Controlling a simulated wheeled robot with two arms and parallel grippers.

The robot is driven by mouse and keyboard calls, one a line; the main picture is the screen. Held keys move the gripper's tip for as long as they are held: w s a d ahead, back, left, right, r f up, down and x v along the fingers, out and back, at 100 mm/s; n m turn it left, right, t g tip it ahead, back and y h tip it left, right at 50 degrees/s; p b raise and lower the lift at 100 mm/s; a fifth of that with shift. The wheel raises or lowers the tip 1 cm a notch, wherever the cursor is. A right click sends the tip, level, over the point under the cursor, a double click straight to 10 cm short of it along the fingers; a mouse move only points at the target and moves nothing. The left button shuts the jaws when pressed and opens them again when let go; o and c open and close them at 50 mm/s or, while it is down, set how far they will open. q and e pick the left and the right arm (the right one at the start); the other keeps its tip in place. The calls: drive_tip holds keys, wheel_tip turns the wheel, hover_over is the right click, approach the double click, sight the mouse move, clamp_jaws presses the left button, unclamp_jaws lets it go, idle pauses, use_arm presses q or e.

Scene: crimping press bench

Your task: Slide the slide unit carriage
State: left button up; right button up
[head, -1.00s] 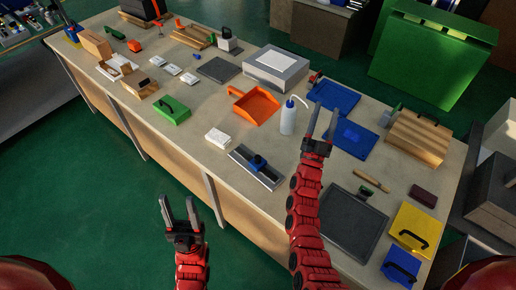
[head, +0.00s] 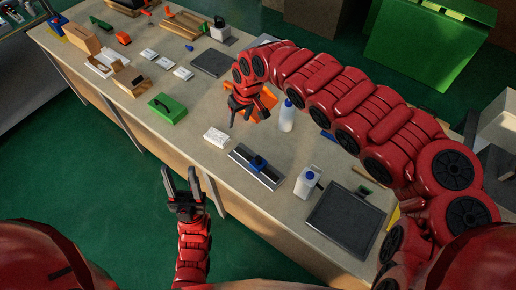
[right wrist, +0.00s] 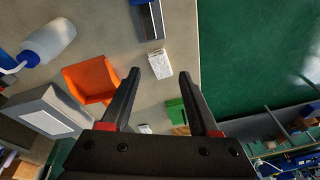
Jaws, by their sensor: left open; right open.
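The slide unit (head: 270,178) lies near the front edge of the bench, a grey rail with a blue carriage (head: 258,163) around its middle. In the right wrist view the rail (right wrist: 152,22) shows at the top edge, partly cut off, with a bit of blue there. My right gripper (head: 239,120) is open and empty above the bench, behind and left of the slide unit; its open fingers (right wrist: 159,82) show in the right wrist view. My left gripper (head: 181,181) is open and empty in front of the bench, apart from the slide unit.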

drive_tip(key=g+h, duration=0.1)
drive_tip(key=h, duration=0.1)
approach(258, 159)
wheel_tip(258, 159, down, 6)
drive_tip(key=shift+a+f+p, duration=0.15)
drive_tip(key=shift+f+p, duration=0.1)
drive_tip(key=shift+p, duration=0.65)
drive_tip(key=shift+w+f, duration=0.2)
drive_tip(key=shift+f, duration=0.1)
drive_tip(key=shift+s+f, duration=0.1)
drive_tip(key=shift+f, duration=0.65)
clamp_jaws()
